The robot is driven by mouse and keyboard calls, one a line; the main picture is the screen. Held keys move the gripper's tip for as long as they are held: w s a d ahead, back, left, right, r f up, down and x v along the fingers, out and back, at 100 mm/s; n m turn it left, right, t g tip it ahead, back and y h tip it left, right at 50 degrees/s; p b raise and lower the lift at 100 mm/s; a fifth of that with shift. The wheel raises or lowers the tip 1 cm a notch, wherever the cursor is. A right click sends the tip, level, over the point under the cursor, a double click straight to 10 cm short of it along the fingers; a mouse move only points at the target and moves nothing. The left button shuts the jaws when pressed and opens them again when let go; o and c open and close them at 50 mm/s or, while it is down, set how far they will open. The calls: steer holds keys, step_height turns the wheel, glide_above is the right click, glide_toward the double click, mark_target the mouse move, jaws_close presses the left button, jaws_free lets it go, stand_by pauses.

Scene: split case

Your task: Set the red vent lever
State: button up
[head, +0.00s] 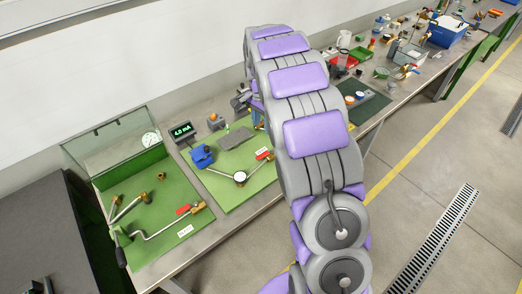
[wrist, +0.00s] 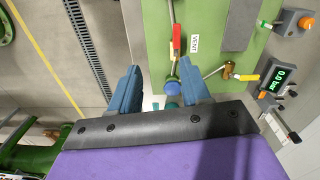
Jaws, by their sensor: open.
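The red vent lever (wrist: 177,33) shows in the wrist view beside a white label reading VENT (wrist: 195,43), on a green panel (wrist: 155,40). It lies along a thin metal pipe. My gripper (wrist: 160,72) is open, with its two blue fingers apart and nothing held. The lever is beyond the fingertips, toward the top of the picture. A round blue part (wrist: 172,87) shows between the fingers. In the head view two red levers show, one on the left board (head: 183,210) and one on the right board (head: 264,155); their labels are too small to read.
A yellow-handled brass valve (wrist: 246,77) and a display reading 0.0 bar (wrist: 272,82) are right of the fingers. A box with an orange knob (wrist: 303,22) is at the upper right. My arm hides part of the bench in the head view. The floor in front is clear.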

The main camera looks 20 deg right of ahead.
mark_target(261, 155)
steer(key=shift+m, duration=0.7)
steer(key=w+f, duration=0.1)
steer(key=f, duration=0.5)
steer(key=w+f, duration=0.1)
steer(key=f, duration=0.6)
steer(key=w+d+f, duration=0.1)
steer(key=w+f, duration=0.1)
steer(key=f, duration=0.5)
steer(key=shift+d+f+b, duration=0.1)
steer(key=shift+f+b, duration=0.05)
steer(key=shift+b, duration=0.2)
steer(key=shift+c, duration=0.4)
jaws_close()
